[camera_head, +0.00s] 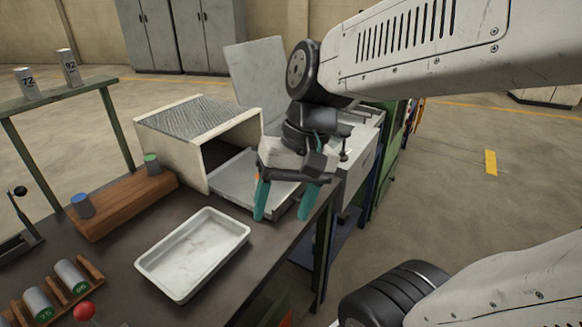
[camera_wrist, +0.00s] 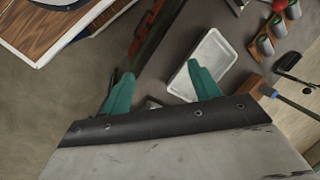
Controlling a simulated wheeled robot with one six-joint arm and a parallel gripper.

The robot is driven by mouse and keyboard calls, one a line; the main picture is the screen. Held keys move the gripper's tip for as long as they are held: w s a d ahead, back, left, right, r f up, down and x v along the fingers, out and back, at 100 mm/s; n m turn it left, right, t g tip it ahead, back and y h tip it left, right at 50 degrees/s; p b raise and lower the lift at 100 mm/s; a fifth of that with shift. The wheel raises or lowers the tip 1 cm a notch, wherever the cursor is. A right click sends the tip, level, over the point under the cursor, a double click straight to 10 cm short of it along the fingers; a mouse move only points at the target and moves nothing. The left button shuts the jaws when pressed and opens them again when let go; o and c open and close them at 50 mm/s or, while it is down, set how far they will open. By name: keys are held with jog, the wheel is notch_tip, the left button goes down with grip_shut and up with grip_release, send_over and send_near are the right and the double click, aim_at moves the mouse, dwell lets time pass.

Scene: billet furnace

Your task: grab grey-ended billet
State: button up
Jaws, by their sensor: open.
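My gripper (camera_head: 286,204) is open and empty above the right edge of the bench, in front of the open-fronted furnace box. Its two teal fingers also show in the wrist view (camera_wrist: 160,70). I cannot tell for certain which billet has a grey end. The rack also shows at the upper right of the wrist view.
A white tray (camera_head: 147,263) lies on the dark bench between the rack and my gripper. The furnace box (camera_head: 178,155) stands behind it. A red-knobbed lever (camera_head: 85,311) stands near the rack. A green-legged shelf (camera_head: 58,94) holds two numbered cylinders at the left.

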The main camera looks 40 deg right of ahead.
jog(key=w+d+f+m+t+y, duration=0.2)
jog(key=w+m+y, duration=0.1)
jog(key=w+m, duration=0.35)
jog(key=w+d+f+m+t+y, duration=0.2)
jog(key=w+m+y, duration=0.1)
jog(key=w+m, duration=0.4)
jog(key=w+d+f+m+t+h, duration=0.1)
jog(key=w+d+f+m+t, duration=0.1)
jog(key=d, duration=0.4)
jog(key=w+d+f+m+t+h, duration=0.2)
jog(key=w+d+f+m+t, duration=0.1)
jog(key=d+m, duration=0.4)
jog(key=w+d+f+m+t+h, duration=0.1)
jog(key=w+d+f+m+t, duration=0.2)
jog(key=d, duration=0.4)
jog(key=shift+w+f+m, duration=0.35)
jog(key=shift+f+m, duration=0.1)
jog(key=shift+m, duration=0.5)
jog(key=shift+w+d+f+m+h, duration=0.2)
jog(key=shift+d+m+h, duration=0.1)
jog(key=shift+h, duration=0.1)
jog(key=x, duration=0.7)
jog(key=shift+w+r, duration=0.15)
jog(key=shift+w, duration=0.15)
grip_shut()
